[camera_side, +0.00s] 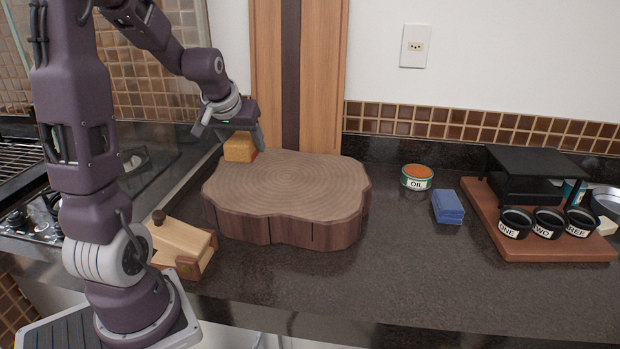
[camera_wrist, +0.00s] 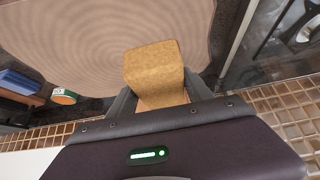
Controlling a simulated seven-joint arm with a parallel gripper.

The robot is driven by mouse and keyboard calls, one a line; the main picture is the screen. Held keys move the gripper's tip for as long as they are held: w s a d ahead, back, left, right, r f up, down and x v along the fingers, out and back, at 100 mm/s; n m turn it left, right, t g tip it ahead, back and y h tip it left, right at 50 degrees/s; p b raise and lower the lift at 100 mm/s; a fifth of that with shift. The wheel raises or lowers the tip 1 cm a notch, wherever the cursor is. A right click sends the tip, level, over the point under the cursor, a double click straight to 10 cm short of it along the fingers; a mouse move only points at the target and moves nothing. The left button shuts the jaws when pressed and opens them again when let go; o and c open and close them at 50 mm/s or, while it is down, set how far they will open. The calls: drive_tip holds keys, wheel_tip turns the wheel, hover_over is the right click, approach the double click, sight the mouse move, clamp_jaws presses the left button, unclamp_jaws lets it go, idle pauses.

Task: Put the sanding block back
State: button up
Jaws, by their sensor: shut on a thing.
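A tan, grainy block (camera_side: 239,150), which looks like the sanding block, is at the back left edge of the round wooden slab (camera_side: 290,180). My gripper (camera_side: 236,134) is over it, shut on it. In the wrist view the block (camera_wrist: 155,68) sits between the two fingers of my gripper (camera_wrist: 160,97), with the slab (camera_wrist: 90,40) behind it. Its lower part looks paler. I cannot tell whether it touches the slab or the counter.
A wooden box with a dark knob (camera_side: 180,243) stands front left, near the stove (camera_side: 45,215). An oil tin (camera_side: 417,178), a blue block (camera_side: 448,207) and a board with black cups (camera_side: 550,252) are at right. The front middle counter is clear.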

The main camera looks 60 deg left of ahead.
drive_tip(key=w+d+m, duration=0.1)
drive_tip(key=w+d, duration=0.1)
drive_tip(key=w, duration=0.4)
drive_tip(key=w+d+f+m+t+h, duration=0.1)
drive_tip(key=w+d+m, duration=0.1)
drive_tip(key=w, duration=0.5)
drive_tip(key=w+d+f+m+h, duration=0.1)
drive_tip(key=w+d, duration=0.1)
drive_tip(key=w, duration=0.4)
drive_tip(key=shift+w+d+m, duration=0.4)
drive_tip(key=w+d+f+m+h, duration=0.1)
drive_tip(key=w+d+f+m, duration=0.1)
drive_tip(key=w+d, duration=0.6)
drive_tip(key=m+t+h, duration=0.1)
drive_tip(key=m, duration=0.1)
hover_over(408, 208)
drive_tip(key=s, duration=0.2)
wheel_tip(408, 208, down, 3)
drive_tip(key=shift+h, duration=0.3)
wheel_tip(408, 208, down, 10)
drive_tip(key=shift+r, duration=0.2)
drive_tip(key=shift+w+f, duration=0.1)
drive_tip(key=shift+f, duration=0.1)
